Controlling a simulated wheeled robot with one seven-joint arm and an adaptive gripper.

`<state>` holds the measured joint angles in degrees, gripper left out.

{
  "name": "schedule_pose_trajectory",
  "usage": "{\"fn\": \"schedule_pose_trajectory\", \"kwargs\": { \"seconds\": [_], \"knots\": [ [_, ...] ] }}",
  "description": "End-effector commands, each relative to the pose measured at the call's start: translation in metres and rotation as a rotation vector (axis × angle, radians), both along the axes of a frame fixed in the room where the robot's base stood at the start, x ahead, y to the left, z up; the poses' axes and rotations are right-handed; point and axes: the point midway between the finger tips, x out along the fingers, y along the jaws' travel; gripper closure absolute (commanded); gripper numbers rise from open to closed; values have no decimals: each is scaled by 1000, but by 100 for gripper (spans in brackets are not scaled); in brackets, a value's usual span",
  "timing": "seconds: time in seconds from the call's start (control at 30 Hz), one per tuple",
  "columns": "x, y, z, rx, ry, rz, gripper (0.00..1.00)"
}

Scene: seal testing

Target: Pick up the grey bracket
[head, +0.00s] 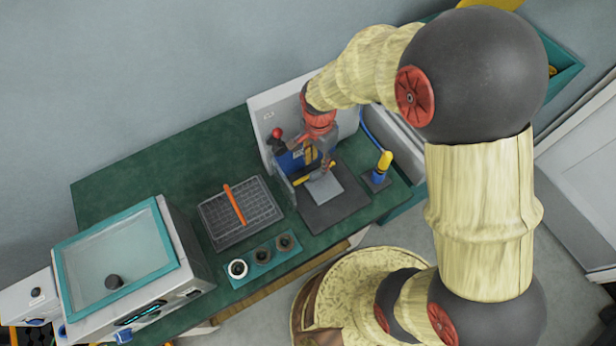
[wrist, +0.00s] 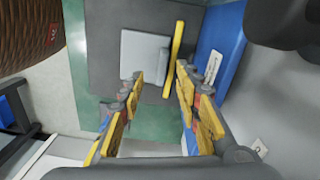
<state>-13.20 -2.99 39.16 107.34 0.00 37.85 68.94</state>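The grey bracket (wrist: 143,50) shows in the wrist view as a light grey plate with a raised edge on its right side. It lies on a dark grey mat (wrist: 106,45), and in the head view the bracket (head: 325,190) is just below my gripper. My gripper (wrist: 158,80) has its yellow-padded fingers apart with nothing between them. The fingers point toward the bracket's near right part and seem above it. Contact cannot be told. In the head view my gripper (head: 320,168) partly hides the bracket's far side.
A yellow bar (wrist: 174,45) stands close to the bracket's right edge, beside a blue fixture (wrist: 217,45). In the head view, a yellow-and-blue tool (head: 382,166) is right of the mat. A grid tray (head: 255,222) with an orange rod and a three-cup holder (head: 262,256) are left.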

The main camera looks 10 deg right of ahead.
Motion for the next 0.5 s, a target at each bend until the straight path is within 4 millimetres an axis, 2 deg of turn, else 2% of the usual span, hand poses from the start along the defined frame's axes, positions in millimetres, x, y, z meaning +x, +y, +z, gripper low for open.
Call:
{"fn": "schedule_pose_trajectory", "kwargs": {
  "seconds": [0.33, 0.5],
  "knots": [
    [7, 1, 1, 4, -24, -186, 67],
    [7, 1, -12, 3, -23, -204, 67]
  ]
}}
